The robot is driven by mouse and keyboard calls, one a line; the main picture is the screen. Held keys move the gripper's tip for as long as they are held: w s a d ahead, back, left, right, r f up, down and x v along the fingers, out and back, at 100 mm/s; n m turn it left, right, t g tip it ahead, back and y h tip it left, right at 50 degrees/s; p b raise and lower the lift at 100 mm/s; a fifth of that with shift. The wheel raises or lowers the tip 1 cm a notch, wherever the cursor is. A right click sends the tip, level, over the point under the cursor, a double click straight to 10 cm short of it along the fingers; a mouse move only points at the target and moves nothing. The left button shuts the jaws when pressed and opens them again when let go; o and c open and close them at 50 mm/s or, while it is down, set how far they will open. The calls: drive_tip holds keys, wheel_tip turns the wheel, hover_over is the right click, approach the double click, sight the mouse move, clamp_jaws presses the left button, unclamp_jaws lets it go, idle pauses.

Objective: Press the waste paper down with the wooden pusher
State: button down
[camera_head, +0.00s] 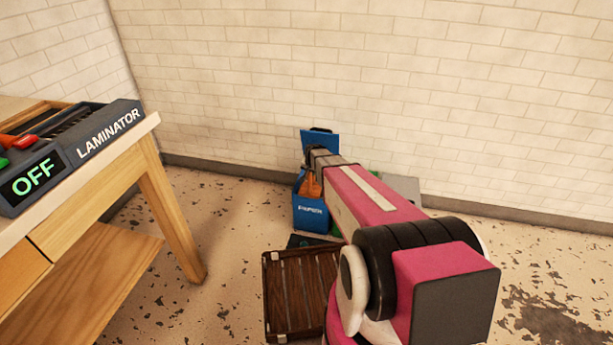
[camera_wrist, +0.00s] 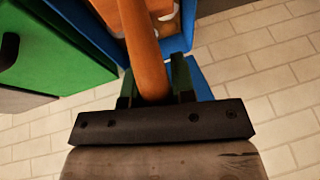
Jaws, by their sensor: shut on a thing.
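The blue paper bin (camera_head: 310,214) stands on the floor near the back wall, its lid (camera_head: 325,143) raised. My gripper (camera_wrist: 153,88) is shut on the wooden pusher's orange-brown handle (camera_wrist: 146,55). The pusher (camera_head: 312,187) reaches down into the bin's opening, and its wider lower part (camera_wrist: 131,18) shows at the top of the wrist view. Some pale and brown waste paper (camera_wrist: 163,10) shows beside it inside the blue wall. How far the pusher presses on the paper is hidden.
A green bin (camera_wrist: 62,58) stands close beside the blue one, mostly hidden behind my arm in the head view. A dark slatted wooden crate (camera_head: 300,290) is on the floor in front. A wooden table (camera_head: 165,215) with a laminator (camera_head: 75,150) stands at left.

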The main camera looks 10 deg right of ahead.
idle(0.4)
drive_tip(key=shift+r, duration=2.6)
